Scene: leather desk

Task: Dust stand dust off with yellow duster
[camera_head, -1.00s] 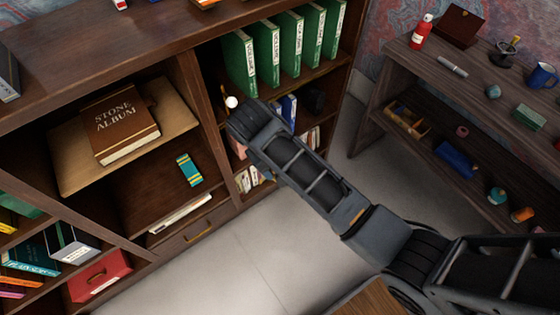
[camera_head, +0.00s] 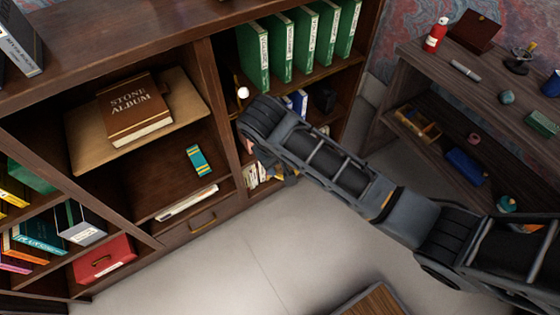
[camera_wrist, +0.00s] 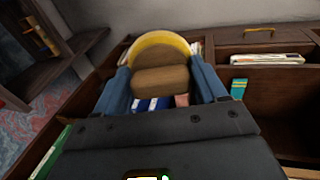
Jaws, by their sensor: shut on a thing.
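In the wrist view my gripper (camera_wrist: 160,84) has its two blue fingers on either side of the brown wooden body of the duster (camera_wrist: 160,80), shut on it. The duster's rounded yellow edge (camera_wrist: 158,41) shows beyond the wood. In the head view my arm reaches to the bookcase's right-hand lower compartments and hides most of the gripper and duster. I cannot make out a dusty stand for certain. A small white ball (camera_head: 243,92) shows just beyond my arm, in front of the shelf opening.
The bookcase holds a brown Stone Album (camera_head: 134,110) on a pale board (camera_head: 90,150), green volumes (camera_head: 302,42), a teal booklet (camera_head: 199,161) and a red case (camera_head: 103,257). A dark side table (camera_head: 400,82) stands at right. Pale floor (camera_head: 240,265) lies open in front.

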